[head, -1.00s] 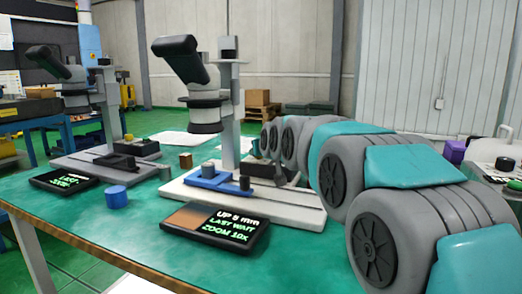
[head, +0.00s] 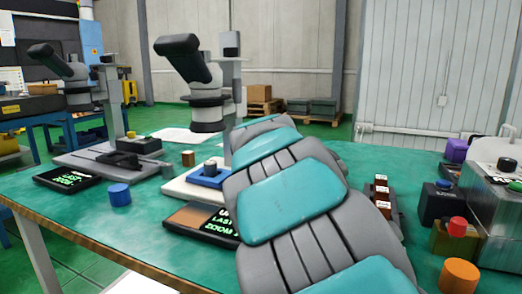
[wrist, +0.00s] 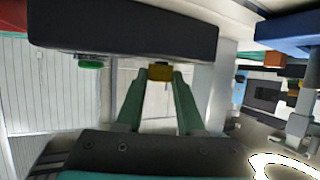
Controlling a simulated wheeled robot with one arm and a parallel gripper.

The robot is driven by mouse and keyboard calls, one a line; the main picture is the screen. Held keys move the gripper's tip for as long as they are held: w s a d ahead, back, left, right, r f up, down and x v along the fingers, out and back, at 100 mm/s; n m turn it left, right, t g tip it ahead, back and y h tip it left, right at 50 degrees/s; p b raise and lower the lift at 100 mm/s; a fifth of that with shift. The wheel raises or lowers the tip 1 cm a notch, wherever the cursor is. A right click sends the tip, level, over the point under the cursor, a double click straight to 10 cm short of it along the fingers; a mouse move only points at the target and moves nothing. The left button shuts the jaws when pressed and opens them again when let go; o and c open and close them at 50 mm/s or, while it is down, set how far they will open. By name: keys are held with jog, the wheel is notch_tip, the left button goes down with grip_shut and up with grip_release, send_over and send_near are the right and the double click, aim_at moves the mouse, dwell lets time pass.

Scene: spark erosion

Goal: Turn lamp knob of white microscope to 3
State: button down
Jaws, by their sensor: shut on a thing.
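The white microscope (head: 205,105) stands at the middle of the green bench in the head view, with a dark angled eyepiece tube and a pale base (head: 178,188). My arm hides the right part of its base, and my gripper is hidden there too. In the wrist view my gripper (wrist: 160,78) has its two green fingers closed in on a small brass-yellow knob (wrist: 160,71). The knob sits at the lower edge of a dark block (wrist: 120,28). I cannot read a scale or pointer on it. A green knob (wrist: 90,64) is left of it on the same block.
A dark display (head: 190,218) before the microscope is partly covered by my arm. A grey microscope (head: 75,75) and blue cylinder (head: 119,194) are to the left. A grey machine (head: 495,205), red-topped box (head: 455,237) and orange cylinder (head: 459,275) are at right.

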jog(key=c, duration=0.5)
grip_release()
jog(key=shift+s, duration=0.1)
jog(key=shift+b+v, duration=0.35)
jog(key=shift+v, duration=3.45)
